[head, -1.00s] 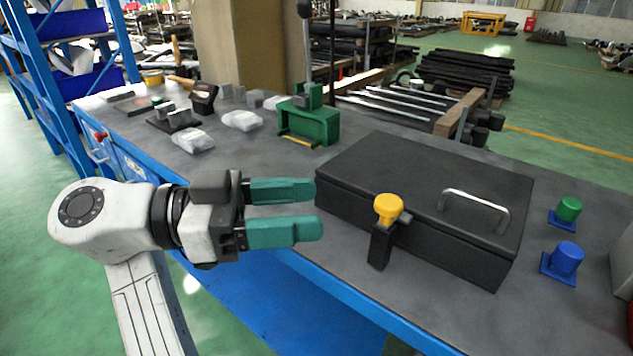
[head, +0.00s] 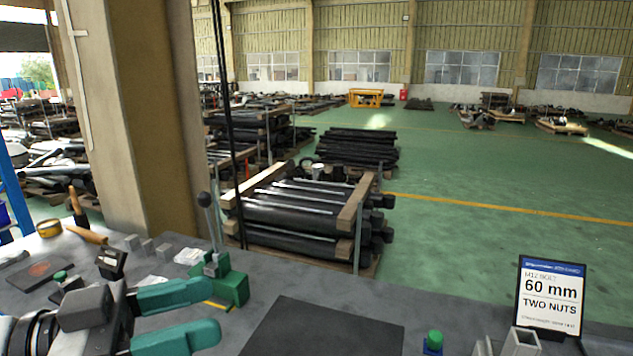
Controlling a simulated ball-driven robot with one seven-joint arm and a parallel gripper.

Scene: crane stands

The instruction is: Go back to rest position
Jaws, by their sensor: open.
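My gripper (head: 192,315) is at the lower left of the head view, with two green fingers spread apart and nothing between them. It is in front of the grey workbench (head: 300,284), and its fingers cover part of the bench top.
A green knob (head: 434,340) and a sign (head: 550,297) reading 60 mm, two nuts, are at the right. A pillar (head: 140,110) and stacked bars (head: 300,215) stand behind the bench.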

